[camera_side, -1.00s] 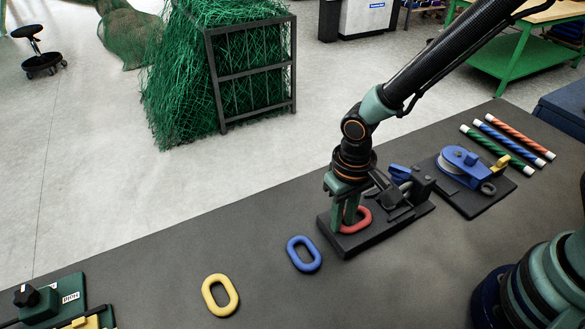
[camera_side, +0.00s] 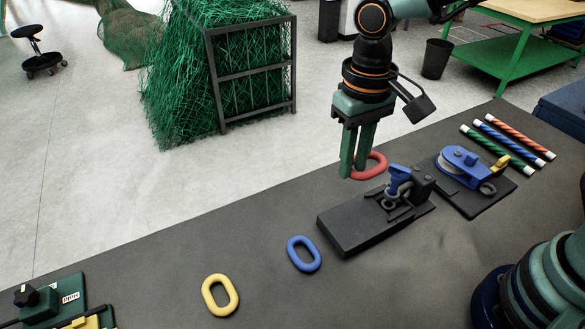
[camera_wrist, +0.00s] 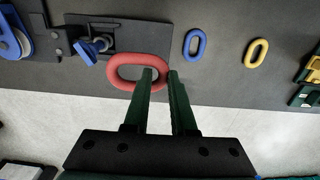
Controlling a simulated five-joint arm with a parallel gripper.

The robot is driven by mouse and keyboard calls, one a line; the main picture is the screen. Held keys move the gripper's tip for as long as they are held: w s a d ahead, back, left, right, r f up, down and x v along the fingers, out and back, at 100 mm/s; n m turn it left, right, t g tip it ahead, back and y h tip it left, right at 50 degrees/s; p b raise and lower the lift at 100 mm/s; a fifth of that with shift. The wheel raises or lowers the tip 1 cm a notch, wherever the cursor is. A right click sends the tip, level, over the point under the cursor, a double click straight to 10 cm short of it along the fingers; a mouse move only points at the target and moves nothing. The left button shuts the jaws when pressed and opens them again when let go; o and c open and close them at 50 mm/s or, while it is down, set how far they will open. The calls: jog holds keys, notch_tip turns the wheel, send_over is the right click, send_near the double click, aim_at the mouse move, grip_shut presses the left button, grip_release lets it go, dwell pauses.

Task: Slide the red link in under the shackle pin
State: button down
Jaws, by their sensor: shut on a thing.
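The red link (camera_side: 370,166) is held by my gripper (camera_side: 353,172), shut on one end of it, in the air above the far side of the black base plate (camera_side: 350,229). In the wrist view the red link (camera_wrist: 138,72) shows as a ring at the tips of my gripper (camera_wrist: 160,76). The shackle (camera_side: 392,196), a grey fitting with a blue pin (camera_side: 399,178), stands at the right part of the base plate. In the wrist view the blue pin (camera_wrist: 95,49) is left of the link. The link is apart from the shackle and the plate.
A blue link (camera_side: 304,254) and a yellow link (camera_side: 220,295) lie on the dark bench to the left. A blue pulley block (camera_side: 462,166) on its own plate stands right of the shackle, with several striped rods behind. Green gear sits at the far left.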

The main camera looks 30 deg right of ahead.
aim_at(374, 211)
notch_tip(374, 211, up, 5)
jog(key=shift+f, duration=0.1)
notch_tip(374, 211, down, 19)
jog(key=shift+a+f, duration=0.1)
jog(key=shift+d, duration=4.15)
jog(key=shift+d, duration=0.15)
jog(key=c, duration=0.7)
grip_release()
jog(key=shift+o, duration=0.2)
